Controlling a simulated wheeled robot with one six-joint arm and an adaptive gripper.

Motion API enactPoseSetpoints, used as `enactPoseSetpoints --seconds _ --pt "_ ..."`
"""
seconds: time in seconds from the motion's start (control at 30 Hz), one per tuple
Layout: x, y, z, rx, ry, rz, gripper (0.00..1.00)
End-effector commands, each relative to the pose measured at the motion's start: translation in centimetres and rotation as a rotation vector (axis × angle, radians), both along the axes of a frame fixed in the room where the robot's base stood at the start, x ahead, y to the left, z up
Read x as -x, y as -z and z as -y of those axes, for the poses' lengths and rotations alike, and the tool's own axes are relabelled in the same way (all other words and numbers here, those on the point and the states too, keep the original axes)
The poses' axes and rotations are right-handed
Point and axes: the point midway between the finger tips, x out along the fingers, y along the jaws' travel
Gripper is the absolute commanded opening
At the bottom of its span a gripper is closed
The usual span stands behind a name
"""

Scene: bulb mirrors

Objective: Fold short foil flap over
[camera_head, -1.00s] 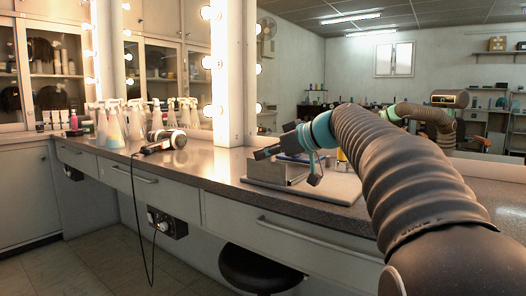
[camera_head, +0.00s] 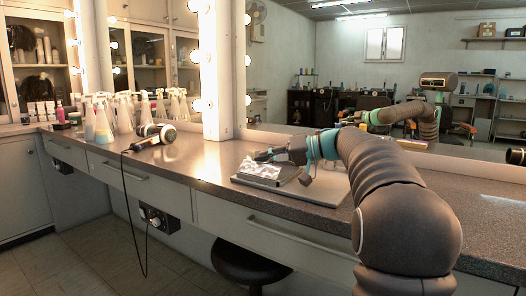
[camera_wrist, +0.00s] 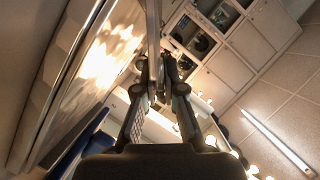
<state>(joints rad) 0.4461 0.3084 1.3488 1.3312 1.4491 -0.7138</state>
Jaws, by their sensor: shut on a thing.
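A crinkled silver foil (camera_head: 262,170) lies on a low stack on the counter, at the left end of a pale board. My gripper (camera_head: 262,156) is low over the foil's back edge, its fingers pointing left. In the wrist view, my gripper (camera_wrist: 159,72) has its two fingers closed together on a thin grey strip (camera_wrist: 153,35), seen edge-on, which looks like the foil's flap. A broad bright, shiny surface (camera_wrist: 108,55) fills the left of that view, probably the foil. The fold line is too small to make out.
The pale board (camera_head: 322,188) lies on the speckled counter (camera_head: 205,165). A hair dryer (camera_head: 155,136) with a hanging cord and several spray bottles (camera_head: 103,125) stand to the left. The mirror is behind, and a dark stool (camera_head: 248,265) is below. Counter between dryer and board is clear.

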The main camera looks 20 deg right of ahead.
Motion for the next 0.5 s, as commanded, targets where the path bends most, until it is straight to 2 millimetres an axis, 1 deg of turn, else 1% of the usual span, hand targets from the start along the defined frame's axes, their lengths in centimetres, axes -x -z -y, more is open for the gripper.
enactPoseSetpoints --seconds 0.2,0.5 --pt "-0.32 0.4 0.37 -0.085 0.001 -0.072 0.0" --pt "-0.44 0.83 0.49 -0.134 0.0 -0.114 0.0"
